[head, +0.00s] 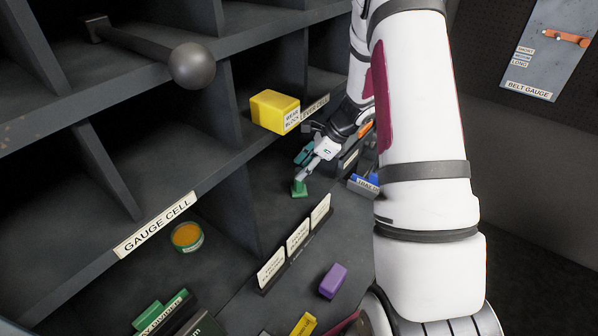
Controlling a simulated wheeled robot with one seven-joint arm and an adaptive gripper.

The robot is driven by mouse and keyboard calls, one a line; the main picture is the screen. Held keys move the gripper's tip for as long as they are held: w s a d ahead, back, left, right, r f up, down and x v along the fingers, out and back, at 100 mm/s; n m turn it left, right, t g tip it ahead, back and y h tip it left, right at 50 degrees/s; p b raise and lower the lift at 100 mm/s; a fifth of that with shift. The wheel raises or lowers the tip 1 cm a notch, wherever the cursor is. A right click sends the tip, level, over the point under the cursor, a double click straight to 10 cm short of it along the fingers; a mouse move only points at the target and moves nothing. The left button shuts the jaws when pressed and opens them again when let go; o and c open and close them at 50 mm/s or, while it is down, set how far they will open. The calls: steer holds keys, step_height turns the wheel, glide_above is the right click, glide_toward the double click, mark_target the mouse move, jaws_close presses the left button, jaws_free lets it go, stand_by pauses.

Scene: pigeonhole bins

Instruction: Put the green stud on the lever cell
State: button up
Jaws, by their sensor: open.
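A small green piece (299,189), which looks like the green stud, stands on the dark surface near the middle of the head view. My gripper (303,176) reaches down to it from the upper right. A grey fingertip is at its top, and the gripper is open. I cannot tell whether the fingers touch the piece or sit around it. The lever cell label (318,105) is on a shelf edge above and behind the gripper. My arm hides the cell's right side.
A lever with a grey ball (192,66) juts out at the upper left. A row of upright white cards (297,240) stands in front of the green piece.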

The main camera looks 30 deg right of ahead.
steer(key=shift+v, duration=2.35)
